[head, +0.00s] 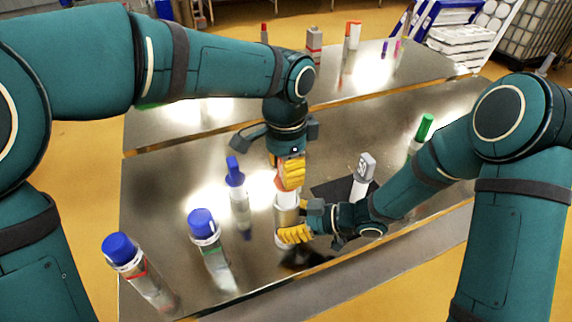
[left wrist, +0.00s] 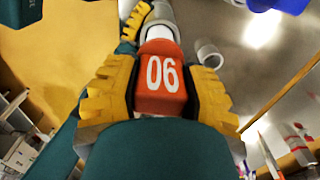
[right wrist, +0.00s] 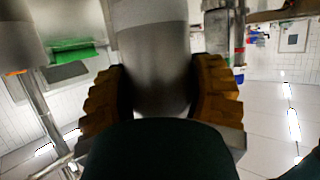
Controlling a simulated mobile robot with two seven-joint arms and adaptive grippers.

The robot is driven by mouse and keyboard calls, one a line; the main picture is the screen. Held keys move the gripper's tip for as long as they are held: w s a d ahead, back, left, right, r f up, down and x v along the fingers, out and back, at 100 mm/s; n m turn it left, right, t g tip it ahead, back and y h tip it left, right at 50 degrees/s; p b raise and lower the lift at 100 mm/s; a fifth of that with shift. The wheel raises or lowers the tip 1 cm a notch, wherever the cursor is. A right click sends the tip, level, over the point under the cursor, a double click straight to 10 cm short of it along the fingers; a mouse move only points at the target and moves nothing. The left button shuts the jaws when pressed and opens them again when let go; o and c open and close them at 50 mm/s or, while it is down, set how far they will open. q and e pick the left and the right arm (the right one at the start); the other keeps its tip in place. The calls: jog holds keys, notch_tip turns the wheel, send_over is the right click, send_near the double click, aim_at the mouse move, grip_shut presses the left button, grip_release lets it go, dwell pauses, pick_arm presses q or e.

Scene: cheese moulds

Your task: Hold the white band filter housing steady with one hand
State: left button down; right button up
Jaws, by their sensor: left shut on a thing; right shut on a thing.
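The filter housing (head: 287,217) is a grey metal cylinder standing near the table's front edge, with an orange cap on top. Its pale lower part shows beside my right gripper (head: 300,234), which comes from the right and is shut around its body. The right wrist view shows the grey body (right wrist: 155,60) between the two yellow fingers. My left gripper (head: 289,177) reaches down from above and is shut on the orange cap, marked "06" in the left wrist view (left wrist: 161,75). Fingers hide part of the housing, so I cannot make out a white band clearly.
Blue-capped housings (head: 210,250) stand left on the shiny table. A white cylinder with a grey numbered top (head: 363,172) stands right, by a dark mat (head: 335,189). A green-capped piece (head: 424,129) stands beyond my right arm. More pieces (head: 314,42) stand on the back table.

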pick_arm(q)
jog(key=shift+f, duration=2.5)
jog(key=shift+c, duration=2.2)
grip_release()
jog(key=shift+r, duration=0.1)
notch_tip(320, 180, up, 12)
jog(key=shift+f, duration=0.1)
pick_arm(e)
jog(key=o, duration=1.4)
